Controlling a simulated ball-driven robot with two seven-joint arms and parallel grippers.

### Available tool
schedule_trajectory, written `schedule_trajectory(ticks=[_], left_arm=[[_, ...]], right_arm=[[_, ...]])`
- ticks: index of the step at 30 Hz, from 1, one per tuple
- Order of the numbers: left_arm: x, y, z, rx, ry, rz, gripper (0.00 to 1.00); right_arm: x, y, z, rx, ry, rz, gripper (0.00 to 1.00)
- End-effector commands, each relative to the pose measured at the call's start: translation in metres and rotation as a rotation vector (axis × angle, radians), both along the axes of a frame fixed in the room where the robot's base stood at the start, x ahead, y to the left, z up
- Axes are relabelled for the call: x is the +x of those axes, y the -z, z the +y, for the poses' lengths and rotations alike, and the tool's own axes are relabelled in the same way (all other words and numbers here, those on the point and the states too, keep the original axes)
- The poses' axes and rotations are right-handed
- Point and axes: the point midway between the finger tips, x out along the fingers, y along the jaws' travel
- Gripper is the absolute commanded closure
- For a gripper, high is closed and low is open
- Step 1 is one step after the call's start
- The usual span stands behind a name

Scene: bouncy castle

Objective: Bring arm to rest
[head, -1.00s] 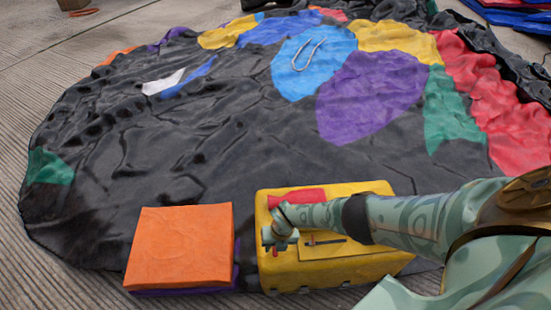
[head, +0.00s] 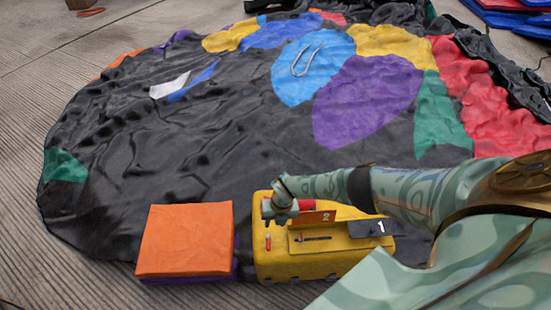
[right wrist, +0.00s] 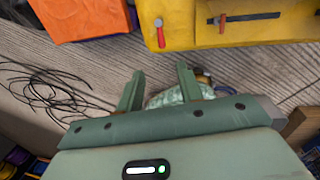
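My right arm comes in from the right in the head view. Its gripper (head: 278,212) is over the left part of a yellow box (head: 275,268). In the right wrist view the two fingers of this gripper (right wrist: 158,84) stand apart with nothing between them. The yellow box (right wrist: 200,35) is beyond the fingertips there, with a small red handle (right wrist: 160,32) and a dark slot (right wrist: 240,18). The gripper looks clear of the box. My left arm and gripper are not in view.
An orange block (head: 185,238) lies left of the box. Numbered tabs, orange 2 (head: 320,217) and dark 1 (head: 365,228), are on the box. A deflated black castle sheet (head: 200,140) spreads behind. Loose black cables (right wrist: 45,88) and a brown box (right wrist: 302,125) show in the wrist view.

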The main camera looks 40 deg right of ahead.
Motion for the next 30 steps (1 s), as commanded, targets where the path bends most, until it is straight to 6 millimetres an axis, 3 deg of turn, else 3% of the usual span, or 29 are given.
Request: schedule_trajectory(ticks=[14,17,19,22,25,28,29,30], left_arm=[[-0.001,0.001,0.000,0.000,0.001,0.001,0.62],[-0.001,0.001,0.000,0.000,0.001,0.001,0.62],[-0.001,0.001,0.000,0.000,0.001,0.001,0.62],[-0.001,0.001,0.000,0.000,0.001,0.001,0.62],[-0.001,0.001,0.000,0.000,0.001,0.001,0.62],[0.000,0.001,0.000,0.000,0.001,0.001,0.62],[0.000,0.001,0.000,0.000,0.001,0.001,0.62],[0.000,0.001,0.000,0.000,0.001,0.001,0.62]], right_arm=[[0.001,0.001,0.000,-0.001,-0.012,-0.005,0.63],[0.012,-0.002,0.008,0.041,-0.038,-0.071,0.63],[0.030,-0.010,0.022,0.125,0.008,-0.145,0.63],[0.065,-0.031,0.051,0.315,0.197,-0.286,0.63],[0.070,-0.028,0.064,0.484,0.523,-0.370,0.63],[0.038,0.002,0.051,0.555,0.937,-0.368,0.63],[0.019,0.016,0.044,0.554,1.075,-0.350,0.63],[-0.011,0.037,0.034,0.538,1.257,-0.312,0.63]])
